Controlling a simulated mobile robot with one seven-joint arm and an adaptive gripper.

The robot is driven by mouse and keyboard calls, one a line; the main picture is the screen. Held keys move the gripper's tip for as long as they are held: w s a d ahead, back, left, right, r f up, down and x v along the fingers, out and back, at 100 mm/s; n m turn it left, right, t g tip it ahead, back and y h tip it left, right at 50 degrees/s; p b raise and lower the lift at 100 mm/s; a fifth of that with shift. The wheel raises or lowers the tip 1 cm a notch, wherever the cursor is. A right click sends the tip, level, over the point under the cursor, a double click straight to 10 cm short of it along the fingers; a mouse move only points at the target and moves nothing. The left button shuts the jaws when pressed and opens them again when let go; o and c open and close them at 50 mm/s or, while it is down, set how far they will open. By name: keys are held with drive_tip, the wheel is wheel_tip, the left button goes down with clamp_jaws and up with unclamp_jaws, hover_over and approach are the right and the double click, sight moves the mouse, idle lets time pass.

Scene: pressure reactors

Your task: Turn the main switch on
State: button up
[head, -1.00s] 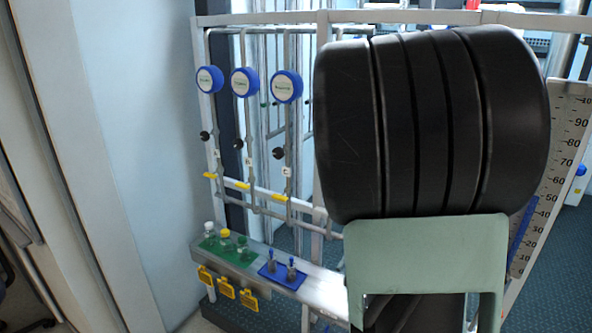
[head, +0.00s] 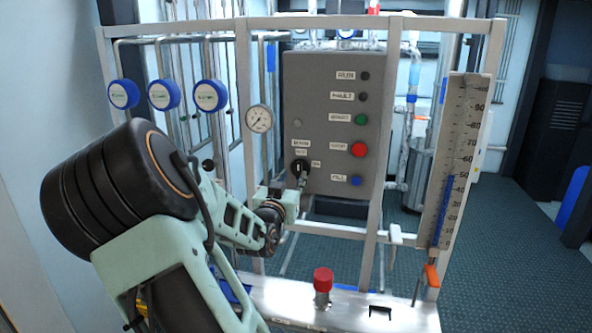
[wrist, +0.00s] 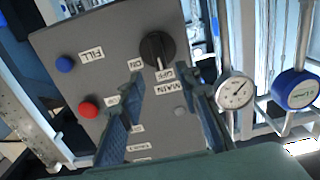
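The main switch is a black rotary knob (wrist: 157,48) on a grey control panel (head: 325,100). It also shows low on the panel's left side in the head view (head: 299,167). Its pale pointer mark faces the OFF label in the wrist view; the ON label is to one side. My gripper (wrist: 160,76) is open, with one blue finger on each side below the knob in the wrist view. The fingertips are close to the knob, and nothing is between them. I cannot tell whether they touch the panel.
The panel also carries a red button (head: 359,149), a green button (head: 361,119) and a blue button (head: 355,181). A pressure gauge (head: 259,118) is left of it. A red-capped valve (head: 323,281) stands on the front ledge. A scale (head: 455,160) stands at the right.

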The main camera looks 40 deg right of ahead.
sight(298, 168)
drive_tip(key=p+x, duration=0.1)
drive_tip(key=x, duration=0.5)
clamp_jaws()
